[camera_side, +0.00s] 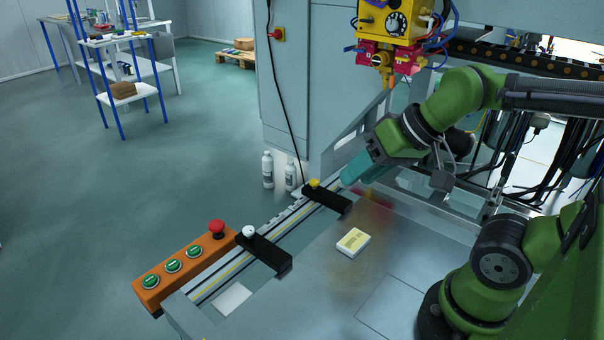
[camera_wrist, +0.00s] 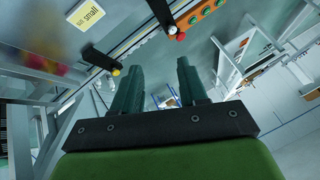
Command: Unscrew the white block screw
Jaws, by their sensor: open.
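The white screw (camera_side: 248,231) sits upright on the outer end of a black block (camera_side: 268,252) across the rail. In the wrist view the white screw (camera_wrist: 171,30) shows small, beside a red button, with its black block (camera_wrist: 158,9) at the top edge. A yellow screw (camera_side: 314,184) sits on a second black block (camera_side: 330,200); it also shows in the wrist view (camera_wrist: 116,72). My gripper (camera_side: 347,178) is above and to the right of the yellow screw, well apart from the white one. Its two teal fingers (camera_wrist: 157,65) are open with nothing between them.
An orange button box (camera_side: 185,266) with green buttons and a red button (camera_side: 217,229) stands left of the rail. A small white-and-yellow box (camera_side: 353,242) lies on the metal table (camera_side: 310,300). Bottles (camera_side: 268,170) stand by the cabinet behind the rail.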

